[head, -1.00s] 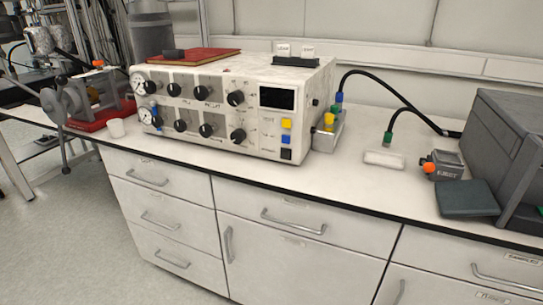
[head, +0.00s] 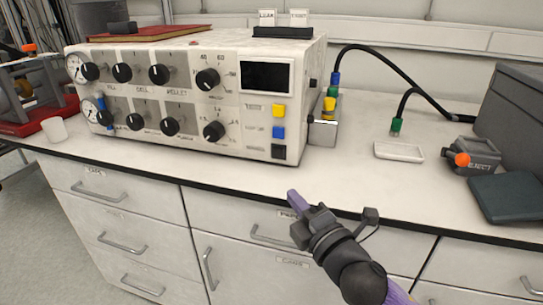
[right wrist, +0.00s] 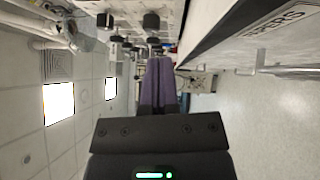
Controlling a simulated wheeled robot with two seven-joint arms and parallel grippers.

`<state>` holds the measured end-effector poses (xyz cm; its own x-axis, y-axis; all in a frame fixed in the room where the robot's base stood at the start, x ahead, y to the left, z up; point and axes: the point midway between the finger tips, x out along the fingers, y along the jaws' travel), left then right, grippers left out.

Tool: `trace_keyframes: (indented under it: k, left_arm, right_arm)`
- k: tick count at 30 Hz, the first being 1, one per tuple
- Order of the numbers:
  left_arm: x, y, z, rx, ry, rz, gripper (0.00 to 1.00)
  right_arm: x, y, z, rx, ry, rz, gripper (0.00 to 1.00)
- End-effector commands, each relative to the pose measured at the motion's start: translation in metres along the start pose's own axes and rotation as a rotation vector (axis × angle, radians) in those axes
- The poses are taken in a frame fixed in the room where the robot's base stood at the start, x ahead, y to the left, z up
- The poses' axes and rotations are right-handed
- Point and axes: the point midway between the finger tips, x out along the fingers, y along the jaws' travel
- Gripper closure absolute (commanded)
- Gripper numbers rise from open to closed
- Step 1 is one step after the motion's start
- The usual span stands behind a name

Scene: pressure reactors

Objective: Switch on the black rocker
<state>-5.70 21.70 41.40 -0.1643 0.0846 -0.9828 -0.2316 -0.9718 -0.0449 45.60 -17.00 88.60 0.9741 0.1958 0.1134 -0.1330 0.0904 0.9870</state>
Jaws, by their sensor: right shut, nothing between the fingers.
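The black rocker (head: 278,151) is the lowest of three coloured controls on the right part of the white control box's front, under a yellow one (head: 279,110) and a blue one (head: 278,132). Whether it is on or off cannot be told. My right gripper (head: 293,196) is shut and empty, with purple fingers pointing up and left. It is in front of the counter edge, below the rocker and apart from it. In the right wrist view, the shut purple fingers (right wrist: 158,85) show in the middle. My left gripper is not in view.
The control box (head: 200,120) carries several black knobs, gauges and a dark display (head: 267,76). Right of it are a small metal holder (head: 323,133), a white tray (head: 399,151), a grey device with an orange button (head: 462,159) and a dark pad (head: 505,197). The counter front is clear.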

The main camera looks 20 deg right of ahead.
Motion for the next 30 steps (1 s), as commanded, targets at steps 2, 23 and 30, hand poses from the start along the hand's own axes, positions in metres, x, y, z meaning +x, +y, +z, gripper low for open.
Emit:
trace_keyframes:
  k: [2,23,30]
  left_arm:
    - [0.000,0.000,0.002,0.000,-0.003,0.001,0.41]
    - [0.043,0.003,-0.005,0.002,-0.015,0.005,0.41]
    - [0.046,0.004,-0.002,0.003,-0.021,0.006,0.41]
  right_arm:
    - [0.001,0.000,0.000,0.001,0.000,-0.001,1.00]
    - [0.118,-0.005,0.018,0.001,-0.003,-0.004,1.00]
    - [0.128,-0.002,0.029,0.003,-0.001,-0.004,1.00]
